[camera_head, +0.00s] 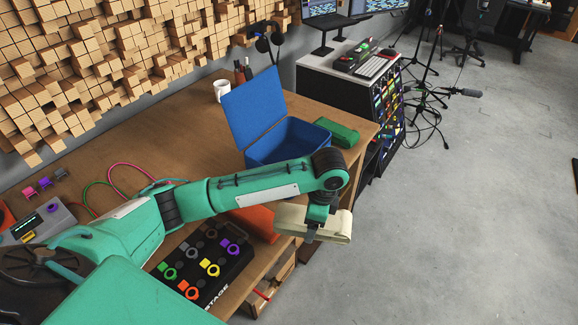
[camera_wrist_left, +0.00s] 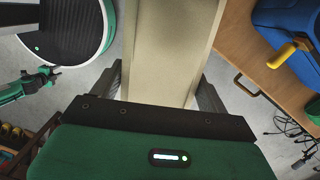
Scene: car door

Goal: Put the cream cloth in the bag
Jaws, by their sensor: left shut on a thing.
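The cream cloth (camera_head: 338,228) is a folded pad, held in the air off the table's front right edge. It also fills the upper middle of the left wrist view (camera_wrist_left: 170,45). My left gripper (camera_head: 318,222) is shut on it, with a finger on each side of it in the wrist view. The blue bag (camera_head: 290,142) is box-shaped and stands on the table behind my left arm, its lid (camera_head: 253,106) raised. My arm hides part of its front, and I cannot see its floor.
A green case (camera_head: 340,134) lies right of the bag. An orange object (camera_head: 257,222) lies partly under my left arm. A black board with coloured knobs (camera_head: 203,262) is near the front edge. A white mug (camera_head: 221,91) and a headphone stand are at the back.

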